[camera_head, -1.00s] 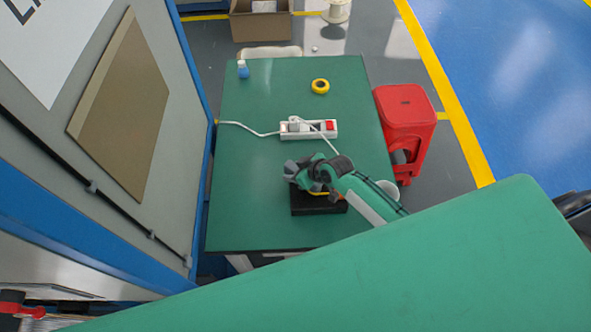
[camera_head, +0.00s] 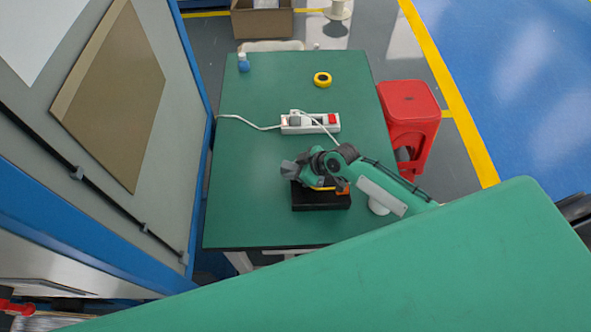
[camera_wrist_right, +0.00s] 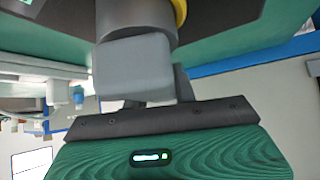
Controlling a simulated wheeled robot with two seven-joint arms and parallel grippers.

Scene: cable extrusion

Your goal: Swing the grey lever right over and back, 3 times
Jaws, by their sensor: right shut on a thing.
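A small machine with a black base (camera_head: 320,200) stands on the far green table. A yellow strip and an orange part (camera_head: 343,187) show just above the base. My right gripper (camera_head: 299,172) is low over its left side, with my arm reaching in from the right. In the right wrist view my gripper's grey finger (camera_wrist_right: 134,70) meets a dark grey rounded part with a yellow ring, which looks like the grey lever (camera_wrist_right: 133,14). The gripper is shut on it. In the head view my gripper hides most of the lever. My left gripper is not in view.
A white power strip (camera_head: 311,123) with a cable, yellow tape (camera_head: 322,79) and a small blue-and-white bottle (camera_head: 243,63) lie beyond the machine. A red stool (camera_head: 412,110) stands right of the table. A cabinet wall bounds the left. A green surface (camera_head: 400,265) fills the foreground.

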